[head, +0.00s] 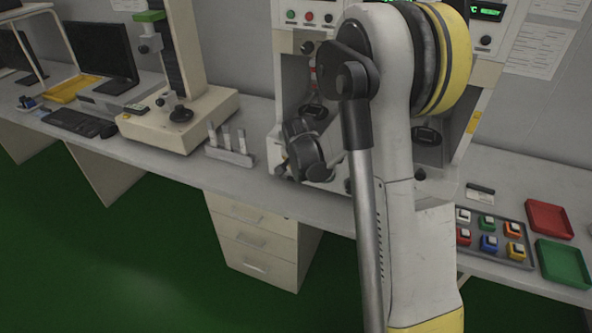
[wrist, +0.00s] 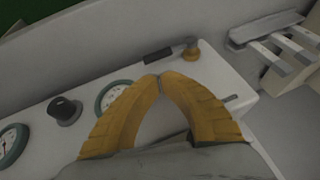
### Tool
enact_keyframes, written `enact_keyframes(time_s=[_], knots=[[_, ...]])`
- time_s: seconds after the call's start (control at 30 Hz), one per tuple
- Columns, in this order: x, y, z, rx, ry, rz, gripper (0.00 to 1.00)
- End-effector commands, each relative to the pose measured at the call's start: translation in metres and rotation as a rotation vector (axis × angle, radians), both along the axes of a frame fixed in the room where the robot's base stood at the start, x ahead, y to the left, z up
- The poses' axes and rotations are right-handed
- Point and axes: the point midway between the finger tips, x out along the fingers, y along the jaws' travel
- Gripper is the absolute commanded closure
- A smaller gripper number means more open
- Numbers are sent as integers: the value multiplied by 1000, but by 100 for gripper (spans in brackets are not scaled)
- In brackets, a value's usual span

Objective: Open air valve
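In the wrist view, a valve (wrist: 190,53) with a brass-coloured body and a dark lever handle (wrist: 159,56) sits near the far edge of a pale panel. The lever lies to the left of the body. My gripper (wrist: 160,78) has two ribbed yellow fingers with their tips together and nothing visible held. The tips appear just below the lever in the picture; I cannot tell whether they touch it. In the head view, the dark wrist end of my arm is at the front of the bench machine (head: 292,75); the valve and fingertips cannot be made out there.
In the wrist view, a round gauge (wrist: 109,94) is partly behind the left finger, with a black knob (wrist: 65,108) and another gauge (wrist: 12,141) further left. A rack (head: 230,151) stands left of the machine; a button tray (head: 516,260) lies right.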

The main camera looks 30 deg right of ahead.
Motion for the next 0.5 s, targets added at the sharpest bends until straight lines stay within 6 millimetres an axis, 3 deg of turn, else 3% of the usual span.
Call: enact_keyframes(time_s=[0.03, 0.2, 0.5], knots=[[-15, -2, 8, 0, 1, -3, 100], [-50, -7, 21, 0, 1, -3, 100], [-85, -12, 33, -1, 2, -1, 100]])
